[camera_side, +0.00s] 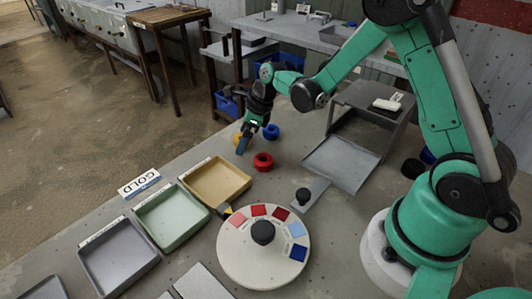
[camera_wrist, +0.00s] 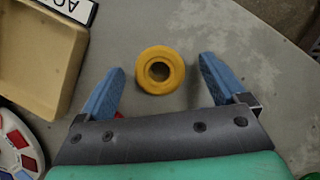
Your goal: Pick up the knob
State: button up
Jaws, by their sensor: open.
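A black knob (camera_side: 263,232) stands at the centre of the round white dial (camera_side: 236,266). A second black knob (camera_side: 303,196) stands on a small grey plate (camera_side: 310,190) behind it to the right. I cannot tell which is the task's knob. My gripper (camera_side: 243,145) is well behind both, pointing down over the table, and is open and empty. In the wrist view, its two blue fingers (camera_wrist: 161,66) are spread with a yellow ring (camera_wrist: 160,70) showing between them. The ring is partly hidden by the gripper in the side view (camera_side: 236,138). Neither knob shows in the wrist view.
A blue ring (camera_side: 271,131) and a red ring (camera_side: 263,162) lie near my gripper. A grey sloped tray (camera_side: 340,164) stands at right.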

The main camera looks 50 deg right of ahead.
grip_shut()
jog(key=shift+r, duration=0.1)
notch_tip(320, 180, up, 20)
dwell(0.7)
